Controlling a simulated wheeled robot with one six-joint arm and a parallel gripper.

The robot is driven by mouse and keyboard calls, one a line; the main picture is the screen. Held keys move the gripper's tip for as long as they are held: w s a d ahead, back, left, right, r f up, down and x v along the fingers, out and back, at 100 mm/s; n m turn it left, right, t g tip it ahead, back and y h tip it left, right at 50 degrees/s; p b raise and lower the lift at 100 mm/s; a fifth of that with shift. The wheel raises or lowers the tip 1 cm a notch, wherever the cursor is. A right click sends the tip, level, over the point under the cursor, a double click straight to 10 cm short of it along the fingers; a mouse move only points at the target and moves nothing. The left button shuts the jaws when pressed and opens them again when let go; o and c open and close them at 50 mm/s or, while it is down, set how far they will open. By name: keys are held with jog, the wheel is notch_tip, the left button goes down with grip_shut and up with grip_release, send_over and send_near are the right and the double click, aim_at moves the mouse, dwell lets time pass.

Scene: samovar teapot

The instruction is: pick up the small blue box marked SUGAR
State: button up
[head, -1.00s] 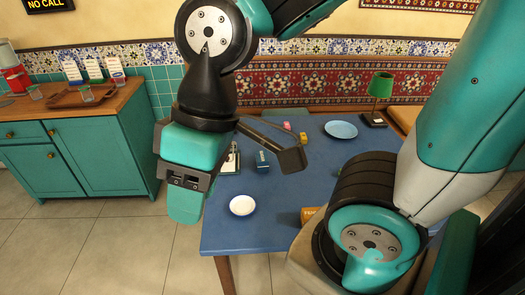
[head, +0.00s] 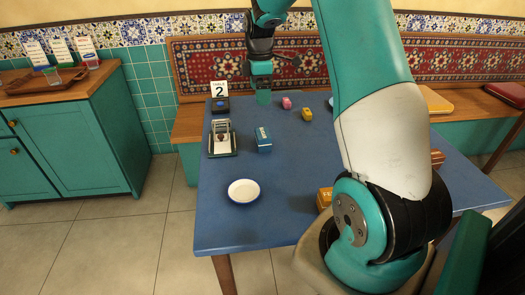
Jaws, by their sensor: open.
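A small blue box (head: 264,141) with pale marking stands on the blue table (head: 290,215), left of its middle. The lettering is too small to read. My gripper (head: 263,98) is at the far side of the table, pointing down, beyond the blue box in the picture. It is open and holds nothing, and it is apart from the box. The gap between its fingers is hard to make out at this size.
A metal stand (head: 222,140) is left of the blue box, a number 2 sign (head: 219,90) behind it. Pink (head: 286,103) and yellow (head: 307,114) boxes stand beyond, a white dish (head: 243,191) in front. An orange box (head: 324,198) is partly hidden by my arm.

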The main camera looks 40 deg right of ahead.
aim_at(263, 133)
jog(key=f, duration=1.2)
jog(key=d+f, duration=0.1)
jog(key=f, duration=0.4)
jog(key=shift+f+p, duration=0.3)
jog(key=shift+f, duration=0.1)
jog(key=shift+s, duration=0.1)
jog(key=shift+c, duration=0.2)
jog(key=c, duration=0.8)
jog(key=shift+r, duration=0.1)
